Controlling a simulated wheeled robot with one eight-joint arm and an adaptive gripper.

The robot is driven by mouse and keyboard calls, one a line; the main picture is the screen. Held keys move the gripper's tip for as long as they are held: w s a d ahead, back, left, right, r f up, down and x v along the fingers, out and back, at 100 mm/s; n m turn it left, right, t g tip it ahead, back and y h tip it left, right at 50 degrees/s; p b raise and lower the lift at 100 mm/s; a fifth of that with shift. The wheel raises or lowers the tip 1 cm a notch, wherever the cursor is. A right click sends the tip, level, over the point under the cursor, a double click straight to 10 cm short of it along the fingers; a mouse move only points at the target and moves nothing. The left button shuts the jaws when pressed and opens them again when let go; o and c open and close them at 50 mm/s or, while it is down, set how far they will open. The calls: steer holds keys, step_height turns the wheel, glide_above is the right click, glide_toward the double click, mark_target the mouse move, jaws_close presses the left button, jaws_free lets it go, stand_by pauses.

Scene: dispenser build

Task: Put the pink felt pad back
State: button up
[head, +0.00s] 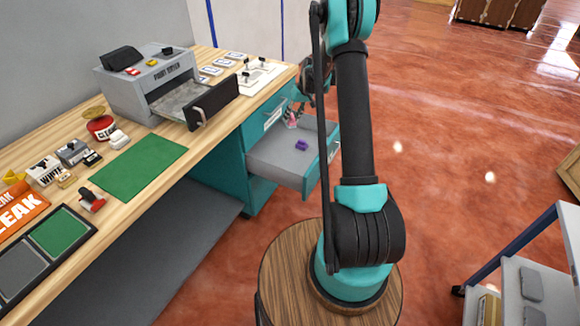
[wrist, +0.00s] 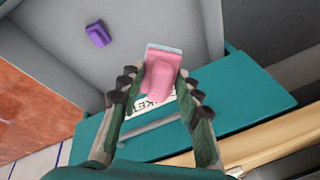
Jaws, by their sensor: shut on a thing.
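The pink felt pad (wrist: 161,72) is between the two fingers of my gripper (wrist: 158,92) in the wrist view. It looks like a pink block with a pale grey-blue edge. My gripper is shut on it. In the head view the pad (head: 291,121) shows as a small pink patch below my gripper (head: 296,112), at the back of an open drawer (head: 262,158). The drawer has a grey inside and a teal front. I cannot tell whether the pad touches the drawer floor.
A purple piece (wrist: 98,34) lies in the drawer, apart from the pad; the head view shows it too (head: 301,145). A teal cabinet face with a partly hidden label (wrist: 150,106) is close by. The workbench above holds a grey machine (head: 150,80) and a green mat (head: 140,167).

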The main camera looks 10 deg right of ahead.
mark_target(291, 124)
steer(key=f+n+h, duration=0.1)
steer(key=n, duration=0.1)
steer(key=s+f+n+g, duration=0.1)
steer(key=n, duration=0.1)
steer(key=s+a+f+n+h, duration=0.1)
steer(key=n, duration=0.1)
steer(key=shift+h, duration=0.3)
steer(key=shift+s+f+n+h, duration=0.25)
steer(key=shift+f+n+h, duration=0.05)
steer(key=shift+n, duration=0.3)
step_height(291, 124, down, 20)
steer(key=shift+r, duration=0.1)
steer(key=shift+c, duration=0.5)
steer(key=o, duration=1.1)
steer(key=shift+r, duration=0.15)
